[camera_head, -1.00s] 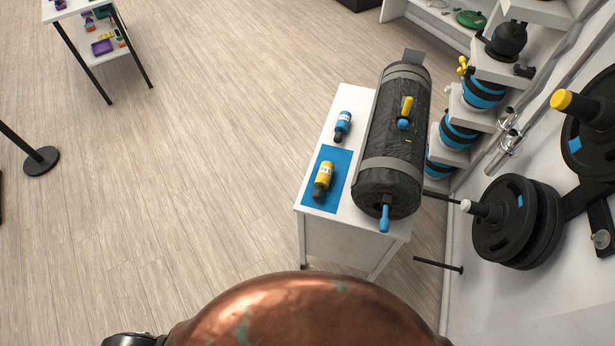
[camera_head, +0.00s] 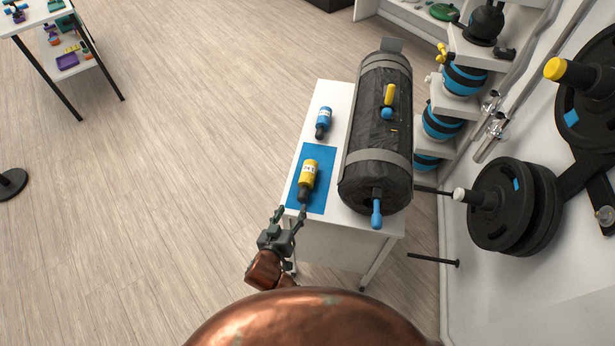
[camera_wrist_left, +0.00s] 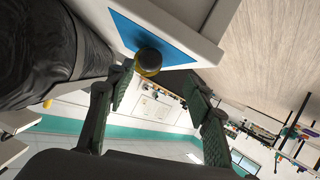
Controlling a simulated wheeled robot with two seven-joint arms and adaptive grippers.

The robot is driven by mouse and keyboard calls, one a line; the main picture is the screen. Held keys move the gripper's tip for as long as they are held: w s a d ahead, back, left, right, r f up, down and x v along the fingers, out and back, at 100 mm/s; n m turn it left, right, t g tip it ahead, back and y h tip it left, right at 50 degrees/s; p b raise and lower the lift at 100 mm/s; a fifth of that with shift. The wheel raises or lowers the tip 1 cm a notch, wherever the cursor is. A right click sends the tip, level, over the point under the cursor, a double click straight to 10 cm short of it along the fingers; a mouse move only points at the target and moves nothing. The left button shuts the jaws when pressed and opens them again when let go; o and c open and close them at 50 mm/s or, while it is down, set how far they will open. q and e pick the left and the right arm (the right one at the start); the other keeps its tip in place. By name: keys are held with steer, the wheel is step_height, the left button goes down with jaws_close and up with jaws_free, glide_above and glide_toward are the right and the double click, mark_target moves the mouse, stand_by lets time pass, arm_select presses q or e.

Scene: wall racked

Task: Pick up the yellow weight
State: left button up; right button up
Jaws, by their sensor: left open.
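The yellow weight (camera_head: 309,172), a bottle shape with a white label and a dark end, lies on the blue mat (camera_head: 321,190) on a white table (camera_head: 308,114). Its dark end points toward the table's near edge. My left gripper (camera_head: 290,211) is open and empty, just short of that edge and close to the dark end. In the left wrist view the weight (camera_wrist_left: 148,61) shows end-on between the spread fingers (camera_wrist_left: 160,72), beyond their tips. My right gripper is not in view.
A blue weight (camera_head: 324,120) lies farther back on the table. A large black roll-shaped bag (camera_head: 376,150) fills the table's right side. Black plates (camera_head: 500,205) hang on the right wall beside a stepped rack. The floor to the left is open.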

mark_target(301, 198)
arm_select(q)
steer(key=shift+w+d+f, duration=0.1)
steer(key=shift+w+d, duration=0.9)
steer(key=shift+w, duration=0.1)
steer(key=b+x, duration=0.1)
steer(key=x, duration=0.4)
steer(key=shift+w, duration=0.1)
steer(key=shift+w+d+f, duration=0.1)
steer(key=shift+w, duration=0.05)
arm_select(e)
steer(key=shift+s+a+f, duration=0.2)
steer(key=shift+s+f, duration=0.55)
arm_select(q)
steer(key=shift+c, duration=0.4)
jaws_close()
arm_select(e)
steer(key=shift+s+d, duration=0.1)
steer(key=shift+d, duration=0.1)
arm_select(q)
steer(key=shift+r, duration=0.25)
